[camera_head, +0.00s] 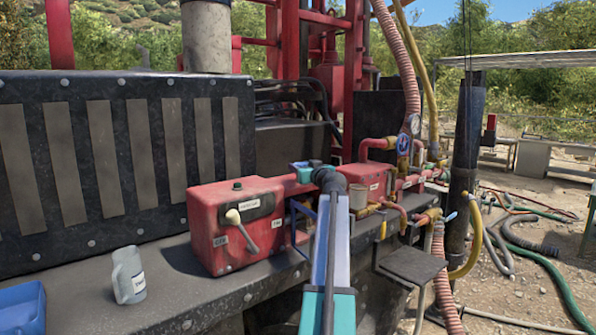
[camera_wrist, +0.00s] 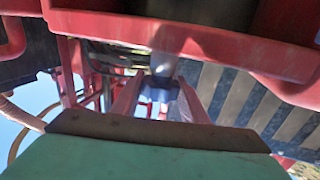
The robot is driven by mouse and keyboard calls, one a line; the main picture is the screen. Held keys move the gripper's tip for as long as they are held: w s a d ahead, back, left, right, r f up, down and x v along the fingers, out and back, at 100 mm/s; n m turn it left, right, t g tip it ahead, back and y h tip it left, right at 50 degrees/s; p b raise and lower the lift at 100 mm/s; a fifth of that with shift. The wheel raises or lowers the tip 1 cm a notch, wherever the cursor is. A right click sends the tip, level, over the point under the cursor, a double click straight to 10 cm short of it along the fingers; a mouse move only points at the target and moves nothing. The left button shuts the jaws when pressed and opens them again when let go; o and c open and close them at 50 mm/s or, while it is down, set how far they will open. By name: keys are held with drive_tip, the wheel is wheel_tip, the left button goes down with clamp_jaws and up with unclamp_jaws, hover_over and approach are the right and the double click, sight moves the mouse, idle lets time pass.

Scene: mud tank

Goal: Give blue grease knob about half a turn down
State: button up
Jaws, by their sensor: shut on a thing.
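The blue grease knob (camera_wrist: 160,91) shows in the wrist view, on a short grey stem below a red housing (camera_wrist: 180,28). My gripper (camera_wrist: 160,108) is shut on the knob, with one reddish finger on each side of it. In the head view my arm reaches forward from the bottom, and my teal gripper (camera_head: 303,170) is at the right end of the red box (camera_head: 236,226). My arm and gripper hide the knob in the head view.
The red box carries a lever with a pale knob. A grey jug (camera_head: 128,276) and a blue tray (camera_head: 22,309) stand on the deck to the left. Red pipes, yellow fittings and hoses (camera_head: 396,183) crowd the right side. A black post (camera_head: 462,165) stands further right.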

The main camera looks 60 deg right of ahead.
drive_tip(key=shift+w+a+r+m+g+h+p, duration=0.1)
drive_tip(key=shift+r+m+g+h+p, duration=0.05)
drive_tip(key=shift+m+g+h+p, duration=0.45)
drive_tip(key=shift+w+a+r+m+g+h+p, duration=0.15)
drive_tip(key=shift+m+g+h+p, duration=0.25)
drive_tip(key=shift+p, duration=0.4)
drive_tip(key=shift+d+m+g+h+p, duration=0.1)
drive_tip(key=shift+m+g+h+p, duration=0.5)
drive_tip(key=shift+p, duration=0.65)
drive_tip(key=shift+f+h+p, duration=0.2)
drive_tip(key=shift+h+p, duration=0.2)
drive_tip(key=shift+p, duration=0.25)
drive_tip(key=o, duration=1)
drive_tip(key=shift+o, duration=0.2)
drive_tip(key=shift+s+d, duration=0.1)
drive_tip(key=shift+s, duration=0.05)
drive_tip(key=shift+r, duration=0.1)
